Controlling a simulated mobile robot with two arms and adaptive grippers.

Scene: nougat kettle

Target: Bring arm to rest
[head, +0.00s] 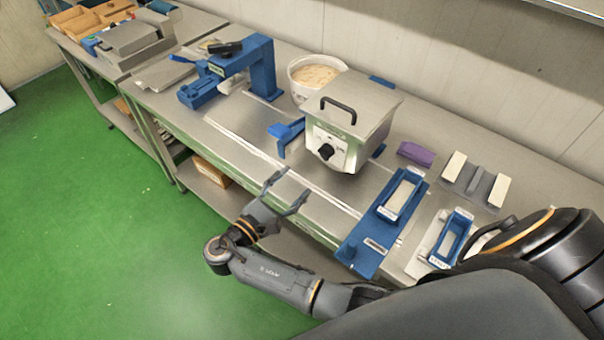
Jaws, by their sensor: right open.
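My right arm comes in from the lower right and bends back toward the bench. Its gripper (287,193) is open and empty, with two dark fingers spread apart at the front edge of the bench, in front of the kettle. It appears apart from any object. The metal nougat kettle (345,122), a square box with a black lid handle and a black front knob, stands on the steel bench (235,150). My left gripper is not in view.
A white tub of pale material (314,76) and a blue stand (262,68) are behind and left of the kettle. A purple block (416,154), a blue tray fixture (365,250) and a smaller blue holder (450,240) lie to the right. Green floor (90,220) is open at left.

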